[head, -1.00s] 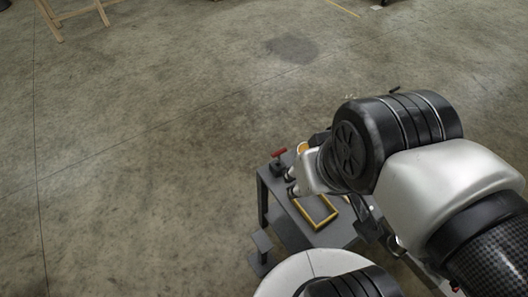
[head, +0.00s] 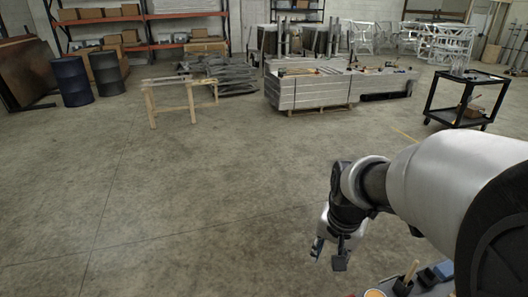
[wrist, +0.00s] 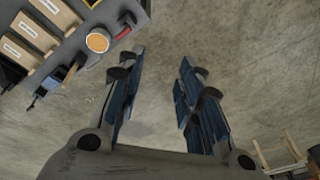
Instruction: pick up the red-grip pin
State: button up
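The red-grip pin (wrist: 124,32) shows in the wrist view as a small red piece at the corner of a dark grey table (wrist: 66,49). Its lower part is hard to make out. My gripper (wrist: 158,60) is open and empty, with bare concrete floor behind its blue-grey fingers. The pin lies beyond the left finger, close to its tip in the picture and outside the gap. In the head view my gripper (head: 329,256) hangs up and left of the table's visible corner, fingers pointing down. The pin cannot be made out clearly there.
A wooden sawhorse (head: 180,100), a metal stack (head: 313,90) and a black cart (head: 466,97) stand farther off. The floor between is clear.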

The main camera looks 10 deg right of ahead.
jog(key=w+d+f+m+g+p, duration=0.1)
jog(key=w+d+f+m+p, duration=0.25)
jog(key=d+f, duration=0.45)
jog(key=w+d+f+m+g+p, duration=0.15)
jog(key=d+f+m, duration=0.35)
jog(key=f, duration=0.8)
jog(key=shift+y, duration=0.3)
notch_tip(320, 180, down, 12)
jog(key=shift+r+b, duration=0.2)
jog(key=shift+b, duration=0.9)
jog(key=shift+d+f+b, duration=0.15)
jog(key=shift+f+b, duration=0.9)
jog(key=shift+f, duration=1.95)
jog(key=shift+r, duration=0.1)
grip_shut()
